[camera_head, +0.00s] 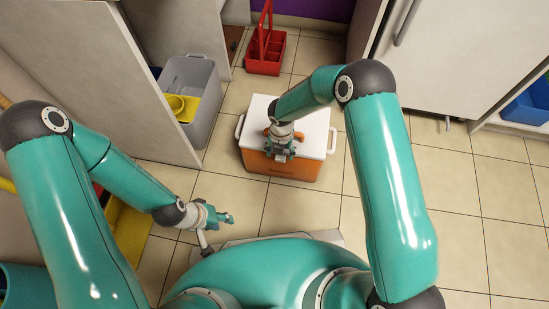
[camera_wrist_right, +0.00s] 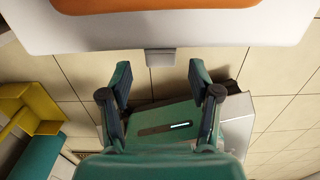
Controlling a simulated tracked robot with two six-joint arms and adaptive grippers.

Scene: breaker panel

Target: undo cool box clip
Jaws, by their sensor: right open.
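The cool box (camera_head: 255,115) stands on the floor with a white lid and an orange body. It has pale side handles, and its lid looks closed. In the right wrist view, the lid's white edge (camera_wrist_right: 90,38) crosses the top, and a small grey clip (camera_wrist_right: 160,57) hangs at the middle of that edge. My right gripper (camera_head: 280,152) is over the box's near side; in its wrist view the open fingers (camera_wrist_right: 161,68) point toward the clip, one on each side, with nothing between them. My left gripper (camera_head: 224,217) is low, left of the box, apart from it.
A grey bin (camera_head: 203,95) with a yellow item stands left of the box, by pale panels. A red caddy (camera_head: 266,52) is behind. A white cabinet (camera_head: 460,70) is at the back right. Tiled floor right of the box is clear.

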